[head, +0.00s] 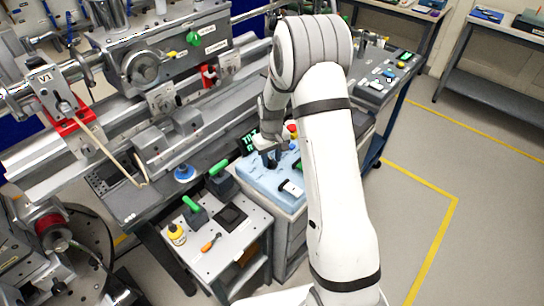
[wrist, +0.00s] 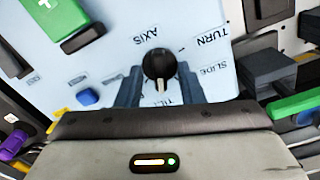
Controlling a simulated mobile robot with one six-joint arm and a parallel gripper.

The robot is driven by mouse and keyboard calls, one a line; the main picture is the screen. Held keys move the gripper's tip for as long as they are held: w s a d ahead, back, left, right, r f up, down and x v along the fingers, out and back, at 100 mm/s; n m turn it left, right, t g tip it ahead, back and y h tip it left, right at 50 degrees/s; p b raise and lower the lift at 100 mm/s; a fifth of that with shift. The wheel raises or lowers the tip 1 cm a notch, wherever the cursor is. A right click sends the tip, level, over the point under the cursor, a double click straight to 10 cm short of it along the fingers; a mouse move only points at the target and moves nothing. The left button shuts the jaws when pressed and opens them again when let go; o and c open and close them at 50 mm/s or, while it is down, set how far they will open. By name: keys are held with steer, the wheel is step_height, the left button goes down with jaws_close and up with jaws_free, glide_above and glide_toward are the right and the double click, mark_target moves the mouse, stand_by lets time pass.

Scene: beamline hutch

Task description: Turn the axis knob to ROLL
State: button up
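The axis knob (wrist: 159,64) is round and black with a white pointer, on a pale blue panel (wrist: 105,62) in the wrist view. The pointer faces down the picture, toward the upside-down label TILT. AXIS, TURN and SLIDE are printed around it; I cannot read ROLL anywhere. My gripper (wrist: 160,82) has its two dark fingers apart, one on each side of the knob, close to it; contact is not clear. In the head view my gripper (head: 270,158) is low over the blue control box (head: 258,172), and the knob is hidden there.
A green block (wrist: 52,18) and a blue button (wrist: 87,96) share the panel. A small table (head: 215,258) with green-handled items stands at left; floor is clear at right.

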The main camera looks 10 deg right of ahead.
jaws_close()
stand_by(0.5)
steer(key=m+b, duration=0.2)
steer(key=m, duration=0.1)
steer(key=shift+m, duration=0.3)
steer(key=shift+m+b, duration=1)
steer(key=shift+m, duration=1)
jaws_free()
